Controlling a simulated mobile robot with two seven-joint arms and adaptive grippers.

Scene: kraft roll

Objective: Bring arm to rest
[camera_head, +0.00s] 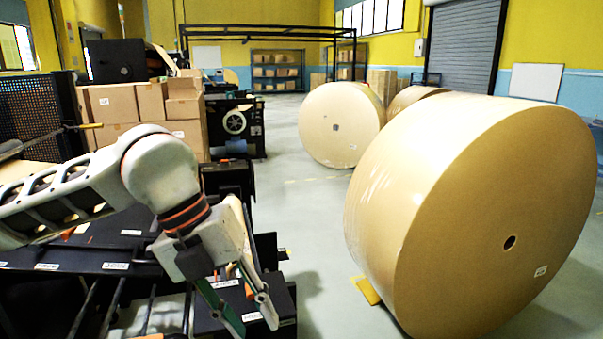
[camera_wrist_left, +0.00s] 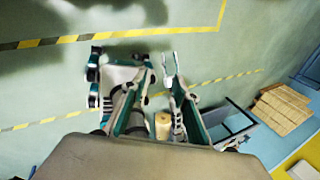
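My left arm comes in from the left in the head view, its white forearm bent down at the elbow. The left gripper (camera_head: 252,324) points down over the dark machine, its two green-and-grey fingers apart with nothing visible between them. In the left wrist view the left gripper (camera_wrist_left: 159,76) also shows its fingers spread, with floor seen through the gap. My right arm and gripper are not in view.
A large kraft roll (camera_head: 460,220) stands on the floor at right, with another roll (camera_head: 341,125) behind it. A dark machine (camera_head: 110,262) lies under my left arm. Cardboard boxes (camera_head: 120,103) are stacked behind it. Open floor (camera_head: 320,225) lies between machine and rolls.

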